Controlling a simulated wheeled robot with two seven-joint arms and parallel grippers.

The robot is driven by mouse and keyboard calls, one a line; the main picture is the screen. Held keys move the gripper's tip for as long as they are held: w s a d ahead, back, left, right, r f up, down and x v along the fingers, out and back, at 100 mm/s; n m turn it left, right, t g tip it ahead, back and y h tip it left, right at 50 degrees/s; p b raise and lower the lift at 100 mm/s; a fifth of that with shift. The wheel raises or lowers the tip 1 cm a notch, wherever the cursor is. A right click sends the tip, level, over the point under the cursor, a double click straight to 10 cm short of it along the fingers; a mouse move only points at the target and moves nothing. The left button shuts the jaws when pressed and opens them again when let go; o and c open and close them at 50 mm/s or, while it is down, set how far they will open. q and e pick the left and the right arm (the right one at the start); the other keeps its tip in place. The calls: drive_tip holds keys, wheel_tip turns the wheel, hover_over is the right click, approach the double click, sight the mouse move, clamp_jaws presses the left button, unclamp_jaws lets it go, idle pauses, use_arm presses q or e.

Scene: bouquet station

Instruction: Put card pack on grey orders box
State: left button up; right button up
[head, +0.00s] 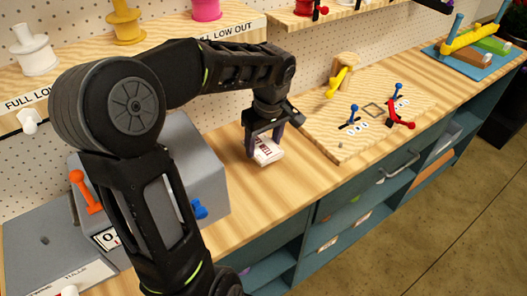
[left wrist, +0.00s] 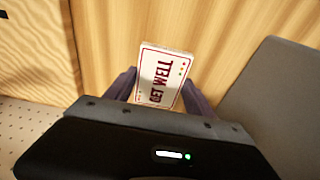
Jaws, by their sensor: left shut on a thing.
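The card pack (head: 268,153) is white with red print. My left gripper (head: 264,138) points down and is shut on the pack, with one finger at each side. The pack is at or just above the wooden counter; I cannot tell whether it touches. The grey box (head: 207,165) stands left of the pack, partly hidden behind my left arm, with a mostly covered label starting with "O". A grey surface at the right of the left wrist view (left wrist: 272,95) appears to be this box. My right gripper is not in view.
The counter (head: 300,185) is clear in front of the pack. A wooden board (head: 345,150) with blue and red levers lies to the right. An orange lever (head: 86,190) and blue knob (head: 199,209) are by the grey box. Spools stand on the shelf (head: 150,57) above.

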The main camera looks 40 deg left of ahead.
sight(264, 148)
use_arm(q)
drive_tip(key=shift+f, duration=1.9)
drive_tip(key=o, duration=1.4)
drive_tip(key=shift+f, duration=0.1)
drive_tip(key=r, duration=0.4)
drive_tip(key=d+r, duration=0.1)
drive_tip(key=r, duration=0.7)
drive_tip(key=shift+s+d+r, duration=0.1)
drive_tip(key=shift+s+d, duration=0.2)
drive_tip(key=shift+d, duration=0.1)
